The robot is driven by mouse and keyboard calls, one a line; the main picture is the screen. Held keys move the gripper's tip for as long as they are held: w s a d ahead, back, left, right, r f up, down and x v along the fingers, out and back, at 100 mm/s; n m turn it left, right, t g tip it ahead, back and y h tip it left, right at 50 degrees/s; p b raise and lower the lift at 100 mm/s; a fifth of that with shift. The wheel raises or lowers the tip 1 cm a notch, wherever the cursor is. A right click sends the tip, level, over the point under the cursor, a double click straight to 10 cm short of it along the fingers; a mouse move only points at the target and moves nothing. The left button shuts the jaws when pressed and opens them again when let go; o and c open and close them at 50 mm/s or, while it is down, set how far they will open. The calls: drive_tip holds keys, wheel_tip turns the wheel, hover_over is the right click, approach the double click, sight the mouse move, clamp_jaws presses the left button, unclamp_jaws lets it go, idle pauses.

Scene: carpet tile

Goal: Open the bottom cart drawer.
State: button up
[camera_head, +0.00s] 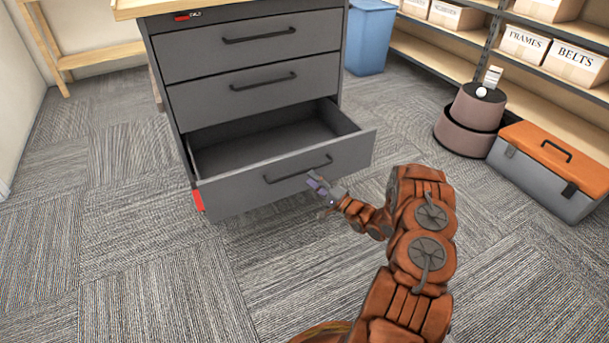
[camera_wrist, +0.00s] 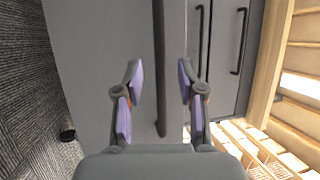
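The grey cart (camera_head: 215,105) stands upright in the head view with three drawers. Its bottom drawer (camera_head: 240,188) is pulled out, and its empty inside shows. The two drawers above are shut. The black bar handle (camera_head: 285,172) is on the bottom drawer's front; it also shows upright in the wrist view (camera_wrist: 160,50). In the wrist view my gripper (camera_wrist: 159,82) is open, with purple-padded fingers on both sides of the handle and gaps between. Contact cannot be seen.
A blue bin (camera_head: 369,38) stands behind the cart. A round brown two-tier object (camera_head: 471,118) and an orange-lidded toolbox (camera_head: 545,170) stand at the right by shelves with boxes (camera_head: 553,55). The carpet (camera_head: 150,270) in front and left is clear.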

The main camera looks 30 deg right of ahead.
drive_tip(key=v, duration=0.6)
drive_tip(key=shift+s, duration=0.3)
drive_tip(key=shift+d+f, duration=0.1)
